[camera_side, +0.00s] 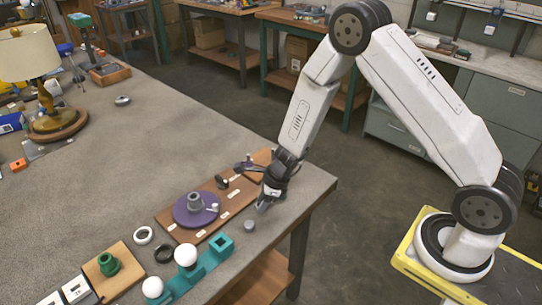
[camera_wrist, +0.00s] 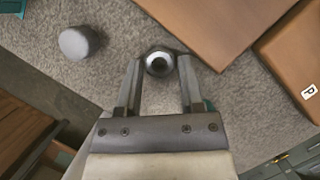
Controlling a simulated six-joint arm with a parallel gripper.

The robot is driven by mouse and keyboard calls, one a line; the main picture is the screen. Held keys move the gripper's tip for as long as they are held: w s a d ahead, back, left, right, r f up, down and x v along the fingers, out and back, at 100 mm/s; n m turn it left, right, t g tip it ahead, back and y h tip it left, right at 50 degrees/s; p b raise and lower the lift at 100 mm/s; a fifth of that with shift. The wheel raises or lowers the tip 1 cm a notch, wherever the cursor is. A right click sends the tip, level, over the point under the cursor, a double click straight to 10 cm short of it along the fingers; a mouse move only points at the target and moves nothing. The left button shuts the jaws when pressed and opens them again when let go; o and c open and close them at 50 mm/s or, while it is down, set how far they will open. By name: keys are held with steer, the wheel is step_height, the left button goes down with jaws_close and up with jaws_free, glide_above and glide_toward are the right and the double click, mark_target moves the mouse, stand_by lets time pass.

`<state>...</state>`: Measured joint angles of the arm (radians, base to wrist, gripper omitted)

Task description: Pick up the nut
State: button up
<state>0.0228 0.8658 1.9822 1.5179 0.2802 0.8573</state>
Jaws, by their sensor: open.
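A round metallic grey nut (camera_wrist: 159,64) with a dark centre hole lies on the grey table in the wrist view. My gripper (camera_wrist: 160,72) is open, with one fingertip on each side of the nut. I cannot tell whether either finger touches it. In the side view my gripper (camera_side: 265,204) points down close to the tabletop near the table's right edge, and the nut cannot be made out there.
A small grey cylinder (camera_wrist: 79,42) stands to the left, and also shows in the side view (camera_side: 249,226). A brown board (camera_side: 235,201) carries a purple disc (camera_side: 187,214). A lamp (camera_side: 40,85) stands far left. The table's middle is clear.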

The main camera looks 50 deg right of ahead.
stand_by(0.5)
jaws_close()
steer(key=shift+r, duration=0.1)
steer(key=shift+r, duration=0.7)
steer(key=s+d+r, duration=0.1)
steer(key=s+r, duration=1)
steer(key=s, duration=0.3)
steer(key=shift+r, duration=0.15)
